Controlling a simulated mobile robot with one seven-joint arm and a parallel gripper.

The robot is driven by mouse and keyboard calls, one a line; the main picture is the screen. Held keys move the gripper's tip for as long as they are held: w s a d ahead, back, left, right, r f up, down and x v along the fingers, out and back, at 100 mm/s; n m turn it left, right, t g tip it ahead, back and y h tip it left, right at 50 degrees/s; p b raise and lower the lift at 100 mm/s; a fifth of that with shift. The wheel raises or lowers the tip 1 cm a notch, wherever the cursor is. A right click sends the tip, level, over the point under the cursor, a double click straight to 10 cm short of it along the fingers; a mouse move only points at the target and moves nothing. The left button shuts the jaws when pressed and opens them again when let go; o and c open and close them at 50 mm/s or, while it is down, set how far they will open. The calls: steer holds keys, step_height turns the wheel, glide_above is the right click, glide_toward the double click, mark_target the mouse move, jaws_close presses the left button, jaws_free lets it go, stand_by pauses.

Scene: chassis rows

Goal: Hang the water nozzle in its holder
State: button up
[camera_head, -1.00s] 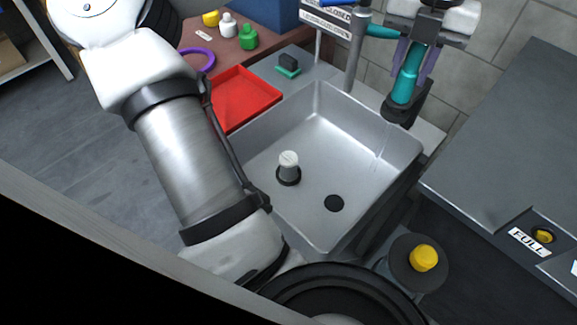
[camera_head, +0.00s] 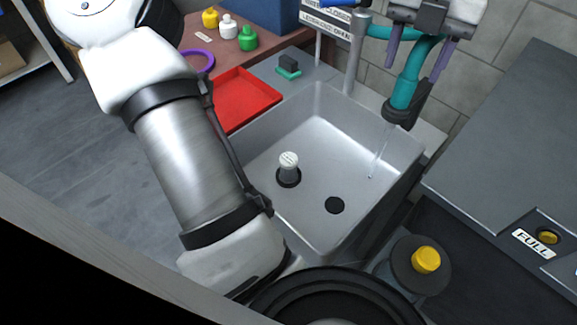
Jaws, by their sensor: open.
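The teal water nozzle (camera_head: 404,92) with a black head (camera_head: 400,113) hangs pointing down over the back right of the sink (camera_head: 330,130). A thin stream of water falls from it into the basin. Its teal hose (camera_head: 378,32) runs from the metal pole (camera_head: 357,50). My gripper (camera_head: 414,68) is open, one purple finger on each side of the nozzle's upper part, with gaps visible. A black piece beside the nozzle may be its lever or the holder; I cannot tell which. Whether the nozzle is seated is unclear.
A white-capped plug (camera_head: 288,165) stands in the sink near the dark drain (camera_head: 334,205). A red tray (camera_head: 245,98), a sponge (camera_head: 289,67) and bottles (camera_head: 228,28) are at the back left. A grey counter (camera_head: 510,150) lies to the right.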

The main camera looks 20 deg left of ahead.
step_height(320, 180, up, 12)
steer(key=shift+f+p, duration=0.15)
steer(key=shift+p, duration=0.35)
steer(key=shift+c, duration=0.2)
stand_by(0.8)
